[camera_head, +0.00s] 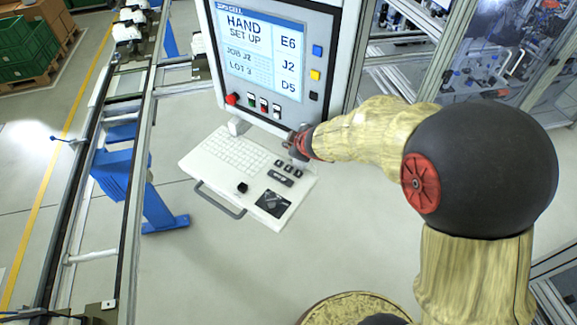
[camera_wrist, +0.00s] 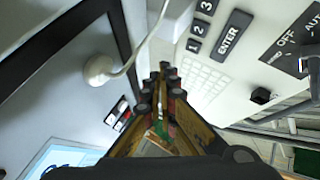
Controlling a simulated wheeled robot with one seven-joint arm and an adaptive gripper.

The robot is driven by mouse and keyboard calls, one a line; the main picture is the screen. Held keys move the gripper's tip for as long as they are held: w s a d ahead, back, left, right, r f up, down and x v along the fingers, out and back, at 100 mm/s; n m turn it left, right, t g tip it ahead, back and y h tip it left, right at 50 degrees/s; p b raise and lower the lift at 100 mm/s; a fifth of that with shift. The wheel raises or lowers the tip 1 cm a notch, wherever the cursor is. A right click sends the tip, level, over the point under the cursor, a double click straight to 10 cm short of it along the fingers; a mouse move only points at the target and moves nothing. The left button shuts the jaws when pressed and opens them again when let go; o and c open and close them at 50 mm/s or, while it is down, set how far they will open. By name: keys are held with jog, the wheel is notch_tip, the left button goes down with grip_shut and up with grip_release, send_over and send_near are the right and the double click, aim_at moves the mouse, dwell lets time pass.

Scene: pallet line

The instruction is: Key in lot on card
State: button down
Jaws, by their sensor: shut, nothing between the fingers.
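The control panel (camera_head: 262,98) stands upright, and its lit screen (camera_head: 249,50) reads HAND SET UP, a job line, LOT 3, and E6, J2, D5 at the right. Below it is a pale keyboard shelf (camera_head: 215,176). The number keys (camera_head: 288,168) also show in the wrist view as 1, 2 and 3 (camera_wrist: 200,27), beside the long ENTER key (camera_head: 279,178). My gripper (camera_head: 292,146) is shut and empty, above the shelf's back right edge near the panel. Its fingertips show in the wrist view (camera_wrist: 168,72), apart from the number keys. I cannot make out a separate card.
A dark OFF/AUTO switch plate (camera_head: 273,204) and a small black knob (camera_head: 242,187) sit on the shelf's front part. A red button (camera_head: 232,99) and several switches line the panel's lower edge.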

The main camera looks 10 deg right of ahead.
aim_at(287, 169)
jog(key=shift+w+a+r+y, duration=0.1)
jog(key=shift+a+y, duration=0.1)
jog(key=shift+a, duration=0.15)
jog(key=shift+w+a+r+y, duration=0.1)
jog(key=shift+a+y, duration=0.1)
jog(key=shift+a, duration=0.15)
notch_tip(287, 169, down, 9)
jog(key=b, duration=0.8)
jog(key=shift+r+b, duration=0.1)
jog(key=shift+b, duration=0.25)
dwell(0.7)
jog(key=shift+f+b, duration=0.3)
jog(key=shift+f, duration=0.1)
jog(key=shift+s+f+b, duration=0.1)
jog(key=shift+f+b, duration=0.4)
jog(key=shift+f, duration=0.05)
dwell(0.7)
jog(key=shift+r, duration=0.1)
jog(key=shift+r+p, duration=0.9)
jog(key=shift+p, duration=0.1)
